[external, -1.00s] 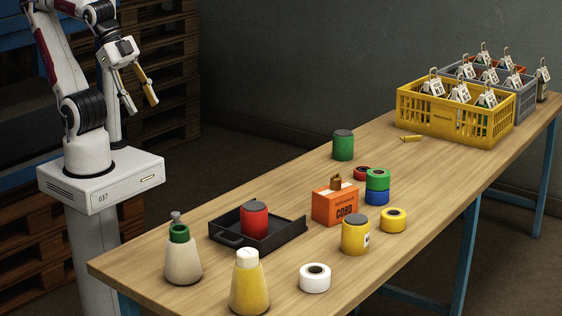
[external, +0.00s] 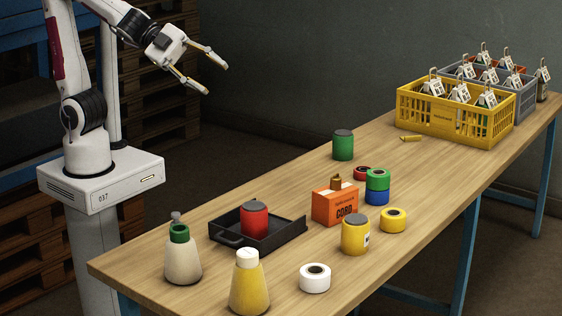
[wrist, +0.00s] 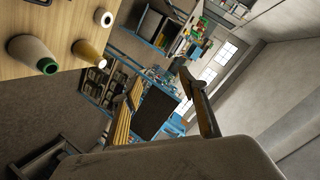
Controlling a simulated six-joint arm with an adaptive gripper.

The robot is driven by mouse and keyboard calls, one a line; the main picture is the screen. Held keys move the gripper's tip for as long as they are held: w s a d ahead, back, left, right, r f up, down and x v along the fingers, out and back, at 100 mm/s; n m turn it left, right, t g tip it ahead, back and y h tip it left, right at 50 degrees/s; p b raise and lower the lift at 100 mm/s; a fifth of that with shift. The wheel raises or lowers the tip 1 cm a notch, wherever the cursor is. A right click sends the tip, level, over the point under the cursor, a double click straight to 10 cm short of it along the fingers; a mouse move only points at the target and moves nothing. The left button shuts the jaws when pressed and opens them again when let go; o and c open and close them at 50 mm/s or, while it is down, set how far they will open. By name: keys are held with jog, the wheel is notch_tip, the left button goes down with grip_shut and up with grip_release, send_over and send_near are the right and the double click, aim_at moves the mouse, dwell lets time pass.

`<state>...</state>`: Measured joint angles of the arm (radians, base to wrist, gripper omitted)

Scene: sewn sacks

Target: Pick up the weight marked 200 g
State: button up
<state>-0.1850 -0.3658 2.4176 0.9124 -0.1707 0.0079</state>
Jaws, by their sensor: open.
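Three cylinders with grey tops, which look like the weights, stand on the table in the external view. A green one (external: 343,147) stands at the back. A red one (external: 254,221) stands in a black tray (external: 291,238). A yellow one (external: 354,237) stands near the front edge with a pale label at its right side. I cannot read a 200 g mark on any of them. My gripper (external: 216,79) is open and empty, high to the left of the table and far from all three. Its fingers also show in the wrist view (wrist: 160,80).
An orange cord box (external: 331,205) stands between the red and yellow cylinders. Tape rolls (external: 393,220) lie nearby. Thread cones (external: 184,262) stand at the near left. A yellow crate (external: 410,122) of tagged items is at the far end. The table between the green cylinder and crate is mostly clear.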

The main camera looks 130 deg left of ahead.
jog(key=w+d+f+m+g+h, duration=0.1)
jog(key=w+f+m+h, duration=0.25)
jog(key=f, duration=0.35)
jog(key=g+h, duration=0.6)
jog(key=h, duration=0.3)
send_near(176, 222)
jog(key=shift+w+d+f+n+y, duration=0.1)
jog(key=shift+w+d+n+y, duration=0.2)
jog(key=shift+w+d, duration=0.4)
jog(key=shift+s+a+f, duration=0.15)
jog(key=shift+a+f, duration=0.05)
jog(key=shift+f, duration=0.05)
jog(key=shift+d, duration=0.1)
jog(key=shift+x, duration=1.2)
